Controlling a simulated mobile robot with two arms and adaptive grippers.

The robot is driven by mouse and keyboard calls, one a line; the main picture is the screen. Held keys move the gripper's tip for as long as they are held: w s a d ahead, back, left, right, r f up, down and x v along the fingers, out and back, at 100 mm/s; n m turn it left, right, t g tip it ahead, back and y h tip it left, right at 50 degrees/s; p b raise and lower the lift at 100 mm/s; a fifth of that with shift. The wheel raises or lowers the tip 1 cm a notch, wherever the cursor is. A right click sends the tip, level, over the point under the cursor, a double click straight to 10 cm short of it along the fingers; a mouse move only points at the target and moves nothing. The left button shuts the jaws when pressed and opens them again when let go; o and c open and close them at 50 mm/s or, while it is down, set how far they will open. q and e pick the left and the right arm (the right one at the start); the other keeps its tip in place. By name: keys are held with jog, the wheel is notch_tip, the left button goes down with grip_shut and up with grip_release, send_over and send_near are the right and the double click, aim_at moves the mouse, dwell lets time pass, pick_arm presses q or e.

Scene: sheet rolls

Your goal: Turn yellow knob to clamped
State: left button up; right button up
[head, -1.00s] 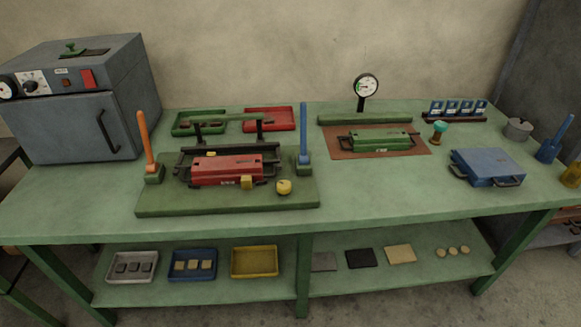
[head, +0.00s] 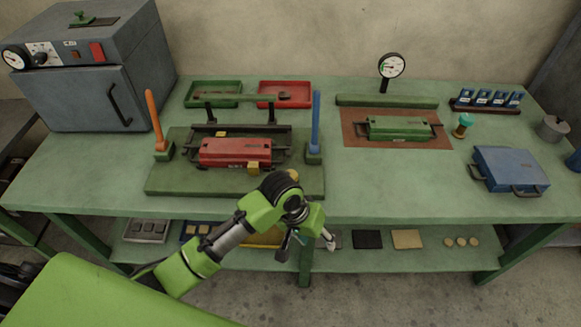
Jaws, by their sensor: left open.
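The yellow knob (head: 294,174) sits at the front right of the green fixture board (head: 170,182) and is partly hidden by my left arm. Its turn position cannot be made out. The red block (head: 235,151) lies in the fixture's dark frame, with a small yellow piece (head: 253,168) at its front. An orange lever (head: 154,118) and a blue lever (head: 315,118) stand upright on either side. My left gripper (head: 308,243) is open and empty, hanging in front of the bench edge, below the knob in the picture. My right gripper is out of view.
A green block (head: 400,128) lies on a brown mat (head: 352,137) below a dial gauge (head: 391,66). A blue case (head: 510,167) lies at the right. A grey oven (head: 85,95) stands at the left. The bench top right of the knob is clear.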

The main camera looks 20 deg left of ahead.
aim_at(290, 171)
pick_arm(q)
jog(key=w+a+r, duration=0.1)
jog(key=w+r, duration=0.1)
jog(key=r, duration=0.1)
jog(key=w+r+n+y, duration=0.1)
jog(key=w+r, duration=0.1)
jog(key=r, duration=0.1)
jog(key=w+a+r+n+g, duration=0.1)
jog(key=w+r, duration=0.2)
jog(key=shift+a+r+y+p, duration=0.15)
jog(key=shift+a+y+p, duration=0.15)
jog(key=shift+p, duration=0.05)
jog(key=w+a+r+n+y, duration=0.1)
jog(key=w+a+r+n, duration=0.25)
jog(key=r, duration=0.25)
jog(key=w+a+r+n+y, duration=0.1)
jog(key=w+a+r+n, duration=0.15)
jog(key=a+r, duration=0.3)
jog(key=shift+m+g, duration=0.3)
jog(key=shift+g, duration=0.1)
jog(key=f, duration=0.4)
jog(key=f+p, duration=0.1)
jog(key=f, duration=0.3)
jog(key=w+f+p, duration=0.1)
jog(key=f, duration=0.4)
jog(key=shift+d, duration=0.1)
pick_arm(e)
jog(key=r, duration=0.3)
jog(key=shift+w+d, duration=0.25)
